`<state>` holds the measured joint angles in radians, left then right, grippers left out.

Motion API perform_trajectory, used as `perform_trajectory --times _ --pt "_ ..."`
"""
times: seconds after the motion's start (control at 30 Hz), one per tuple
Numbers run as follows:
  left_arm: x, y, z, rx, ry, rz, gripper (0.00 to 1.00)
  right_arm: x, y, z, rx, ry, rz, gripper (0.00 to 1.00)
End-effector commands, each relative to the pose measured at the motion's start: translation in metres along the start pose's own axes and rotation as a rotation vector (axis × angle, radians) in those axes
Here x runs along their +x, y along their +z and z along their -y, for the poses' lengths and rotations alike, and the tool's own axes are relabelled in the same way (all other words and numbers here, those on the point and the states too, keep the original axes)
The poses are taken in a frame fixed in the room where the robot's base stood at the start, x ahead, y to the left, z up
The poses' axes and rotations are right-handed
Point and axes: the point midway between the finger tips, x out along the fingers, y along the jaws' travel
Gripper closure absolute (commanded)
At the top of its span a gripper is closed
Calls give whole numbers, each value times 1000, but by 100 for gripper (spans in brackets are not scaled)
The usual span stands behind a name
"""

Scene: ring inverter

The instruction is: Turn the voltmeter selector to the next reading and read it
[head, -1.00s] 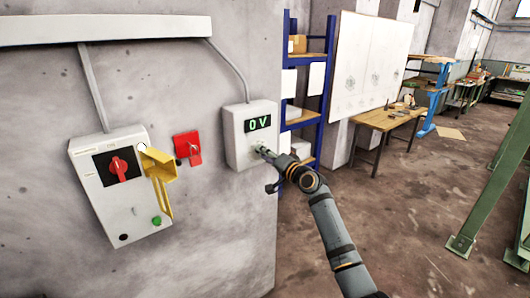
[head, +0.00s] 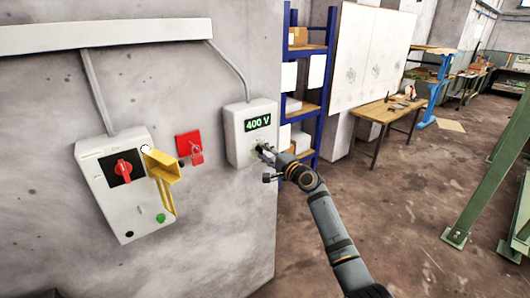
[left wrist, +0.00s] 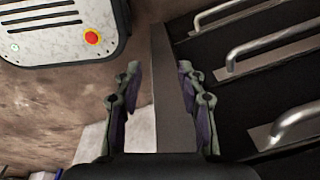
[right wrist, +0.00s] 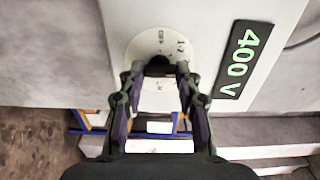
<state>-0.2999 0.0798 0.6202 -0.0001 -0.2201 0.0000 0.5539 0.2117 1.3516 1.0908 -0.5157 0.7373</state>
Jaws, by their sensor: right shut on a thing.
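The voltmeter (head: 237,148) is a white box on the wall. Its green display (head: 258,124) reads 400 V, and the same reading shows sideways in the right wrist view (right wrist: 245,60). The selector's round white plate (right wrist: 142,46) sits beside the display and carries small printed labels; "1-2" is legible near the knob. My right gripper (right wrist: 160,68) is shut on the dark selector knob (right wrist: 159,60), which the fingers partly hide. My right gripper (head: 263,149) also shows at the box's lower front in the head view. My left gripper (left wrist: 158,75) is open and empty.
A blue shelf (head: 325,90) stands right. Dark drawers with handles (left wrist: 250,50) lie beyond my left gripper.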

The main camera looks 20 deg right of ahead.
Motion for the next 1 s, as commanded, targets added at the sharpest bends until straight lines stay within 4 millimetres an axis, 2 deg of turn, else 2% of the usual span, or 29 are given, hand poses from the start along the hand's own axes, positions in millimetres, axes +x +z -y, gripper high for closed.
perform_trajectory --times 0.37,0.4,0.53,0.87,1.0 --pt "0 0 0 0 0 0 60 0 0 -1 3 2 0 98" --pt "0 0 0 0 0 0 60 0 0 -1 3 2 0 61" --pt "0 0 0 0 0 0 60 0 0 -1 3 1 0 43" --pt "0 2 2 1 -3 1 60 -3 0 -1 1 1 -1 43" --pt "0 1 2 0 -2 1 60 -23 -1 -2 -1 2 -1 43"
